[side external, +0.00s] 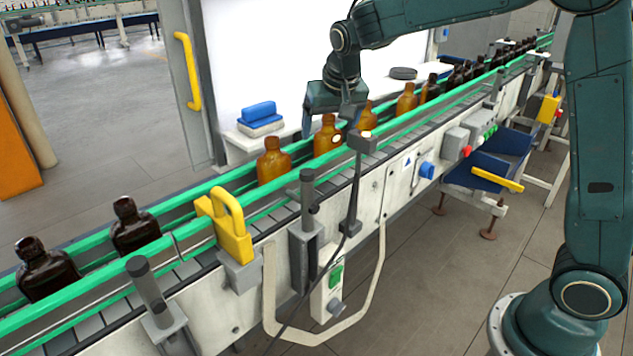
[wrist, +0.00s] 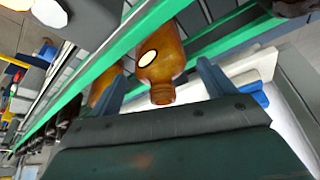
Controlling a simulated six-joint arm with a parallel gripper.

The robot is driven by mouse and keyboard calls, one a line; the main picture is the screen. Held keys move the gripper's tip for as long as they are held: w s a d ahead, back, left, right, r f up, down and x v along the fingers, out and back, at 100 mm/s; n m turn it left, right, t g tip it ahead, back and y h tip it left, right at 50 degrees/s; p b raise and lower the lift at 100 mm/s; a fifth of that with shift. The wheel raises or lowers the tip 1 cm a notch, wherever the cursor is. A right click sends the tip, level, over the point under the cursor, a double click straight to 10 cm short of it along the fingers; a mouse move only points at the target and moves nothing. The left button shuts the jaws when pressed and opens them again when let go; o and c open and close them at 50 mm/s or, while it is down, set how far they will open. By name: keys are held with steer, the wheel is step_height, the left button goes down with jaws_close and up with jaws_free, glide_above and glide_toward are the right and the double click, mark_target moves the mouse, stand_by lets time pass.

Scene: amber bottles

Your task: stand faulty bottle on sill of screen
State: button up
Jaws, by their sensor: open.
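An amber bottle (side external: 326,146) with a round white mark stands upright between the green rails of the conveyor. In the wrist view this bottle (wrist: 165,60) shows its white mark, with its neck between the finger tips. My gripper (side external: 330,120) is above it, pointing down, with its fingers open on either side of the neck; the wrist view shows the fingers (wrist: 161,78) apart. Whether either finger touches the glass I cannot tell. The bright white screen (side external: 270,65) stands behind the conveyor, and its pale sill (side external: 236,141) runs along its foot.
Another amber bottle (side external: 272,162) stands left of the marked one, with more bottles farther right. A yellow padlock-shaped piece (side external: 229,228) and a sensor post (side external: 354,190) stand at the near rail.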

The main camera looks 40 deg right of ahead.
steer(key=v, duration=1.2)
steer(key=shift+s, duration=0.15)
steer(key=shift+a+r, duration=0.15)
steer(key=s+f+n+y, duration=0.1)
steer(key=s+f, duration=0.3)
steer(key=s, duration=0.9)
steer(key=s+f+n+t+y, duration=0.1)
steer(key=s+f+n, duration=0.3)
steer(key=s, duration=1)
steer(key=shift+f, duration=0.1)
steer(key=c, duration=0.7)
